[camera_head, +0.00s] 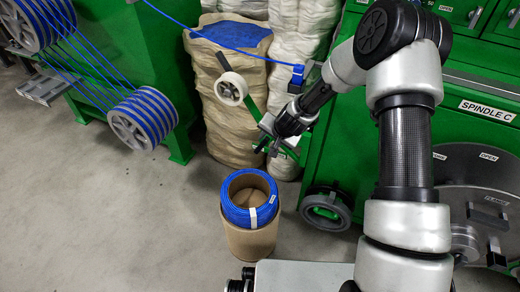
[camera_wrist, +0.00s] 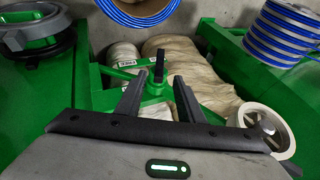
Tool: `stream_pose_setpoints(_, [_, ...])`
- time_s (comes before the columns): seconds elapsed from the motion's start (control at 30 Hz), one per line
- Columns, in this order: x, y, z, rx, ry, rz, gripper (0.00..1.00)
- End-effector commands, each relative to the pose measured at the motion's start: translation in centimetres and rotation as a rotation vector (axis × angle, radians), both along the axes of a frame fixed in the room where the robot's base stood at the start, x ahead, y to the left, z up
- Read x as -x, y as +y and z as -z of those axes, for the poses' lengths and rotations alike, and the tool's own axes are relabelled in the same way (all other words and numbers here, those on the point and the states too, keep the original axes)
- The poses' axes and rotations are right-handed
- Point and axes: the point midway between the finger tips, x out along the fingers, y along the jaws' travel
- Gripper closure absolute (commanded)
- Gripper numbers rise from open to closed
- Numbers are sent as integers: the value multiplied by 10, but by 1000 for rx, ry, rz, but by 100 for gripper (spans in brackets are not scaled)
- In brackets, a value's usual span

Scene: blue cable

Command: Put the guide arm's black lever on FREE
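The guide arm (camera_wrist: 150,92) is a green bar with a white roller (camera_wrist: 265,128) at its outer end; the head view also shows that roller (camera_head: 231,89). Its black lever (camera_wrist: 159,66) stands upright in the wrist view, at the arm's pivot. Small white labels (camera_wrist: 128,63) sit left of the lever, too small to read surely. My gripper (camera_wrist: 159,78) is open and empty, its fingers pointing at the pivot with the lever between them in the picture. I cannot tell whether they touch it. In the head view my gripper (camera_head: 266,146) hides the lever.
A cardboard drum with a blue cable coil (camera_head: 237,212) stands on the floor below my gripper. Wrapped sacks (camera_head: 232,120) stand behind the guide arm. Blue cable reels (camera_head: 143,118) are at left. The green cabinet (camera_head: 462,85) is at right. Floor at left is clear.

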Motion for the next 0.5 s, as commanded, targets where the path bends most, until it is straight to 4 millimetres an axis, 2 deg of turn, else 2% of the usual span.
stream_pose_setpoints(0.03, [-4,3,11,0,2,-2,66])
stream_pose_setpoints(0.5, [-54,28,96,2,1,-3,66])
